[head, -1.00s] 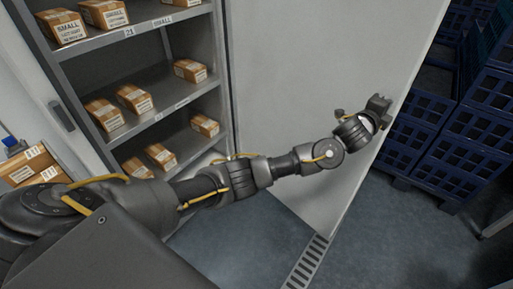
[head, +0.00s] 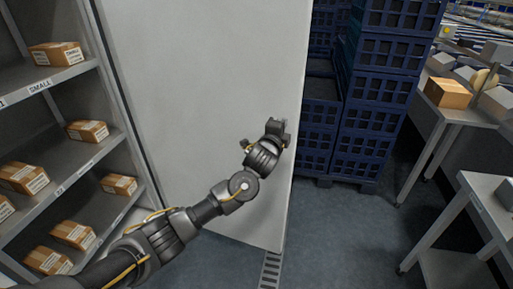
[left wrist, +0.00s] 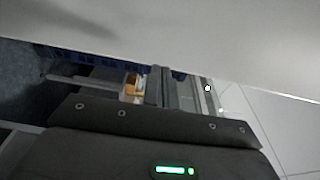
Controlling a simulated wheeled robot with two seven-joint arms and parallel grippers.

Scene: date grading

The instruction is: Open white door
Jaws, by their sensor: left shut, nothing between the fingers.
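The white door (head: 200,85) is a tall flat panel standing swung out from the shelf cabinet, with the cabinet's shelves exposed at left. My left arm crosses in front of the door's lower part in the head view. My left gripper (head: 277,127) is shut and empty, near the door's free right edge; I cannot tell whether it touches the panel. In the left wrist view a pale flat surface, likely the door (left wrist: 200,35), fills the top. No handle shows on the visible door face. My right gripper is not in view.
Cabinet shelves (head: 95,150) hold several small brown boxes. Stacked blue crates (head: 370,125) stand beyond the door's edge. Grey tables (head: 490,185) with boxes stand at right. Floor (head: 345,230) is clear between the door and tables, with a drain grate (head: 270,270) below the door.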

